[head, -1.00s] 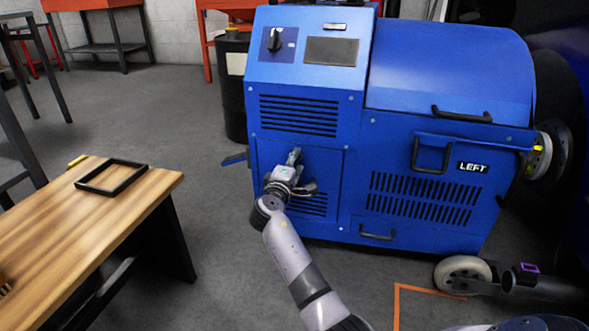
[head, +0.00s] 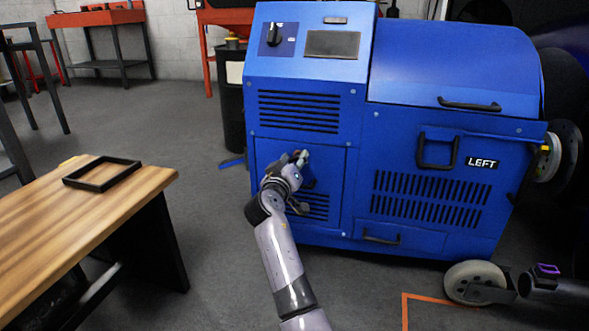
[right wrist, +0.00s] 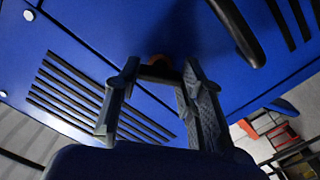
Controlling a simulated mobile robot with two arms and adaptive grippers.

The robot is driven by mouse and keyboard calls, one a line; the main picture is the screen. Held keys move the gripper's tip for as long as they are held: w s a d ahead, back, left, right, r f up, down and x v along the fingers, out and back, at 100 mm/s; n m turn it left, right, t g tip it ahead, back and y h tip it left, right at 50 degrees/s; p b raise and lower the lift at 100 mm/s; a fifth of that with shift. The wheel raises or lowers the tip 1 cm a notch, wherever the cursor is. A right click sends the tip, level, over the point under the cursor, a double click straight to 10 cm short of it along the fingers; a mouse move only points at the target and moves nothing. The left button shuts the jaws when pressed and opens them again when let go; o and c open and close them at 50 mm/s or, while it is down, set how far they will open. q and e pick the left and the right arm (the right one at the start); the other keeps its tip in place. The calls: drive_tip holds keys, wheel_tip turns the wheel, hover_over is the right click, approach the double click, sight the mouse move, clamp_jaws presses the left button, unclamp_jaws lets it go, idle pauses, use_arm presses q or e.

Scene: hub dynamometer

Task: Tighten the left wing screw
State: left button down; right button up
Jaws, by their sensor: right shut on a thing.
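The blue hub dynamometer (head: 400,143) stands upright ahead of me. Its lower left front panel (head: 328,168) has slots, and my right gripper (head: 299,157) is at the upper part of this panel. My left gripper is not in view.
A dark handle (right wrist: 238,35) is close beside the right gripper in the right wrist view. A wooden table (head: 120,204) with a black frame (head: 102,174) stands at left. A black drum (head: 232,100) is behind the machine. Grey floor lies open between table and machine.

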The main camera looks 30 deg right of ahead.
sight(298, 120)
drive_tip(key=m+b, duration=0.1)
drive_tip(key=m, duration=0.1)
drive_tip(key=shift+f+m, duration=0.2)
drive_tip(key=shift+m, duration=0.2)
drive_tip(key=shift+r+m+b, duration=0.1)
drive_tip(key=shift+m+b, duration=0.5)
drive_tip(key=shift+m, duration=1.2)
drive_tip(key=o, duration=1.1)
drive_tip(key=shift+o, duration=0.2)
drive_tip(key=shift+r, duration=0.1)
wheel_tip(298, 120, up, 10)
drive_tip(key=shift+f, duration=0.1)
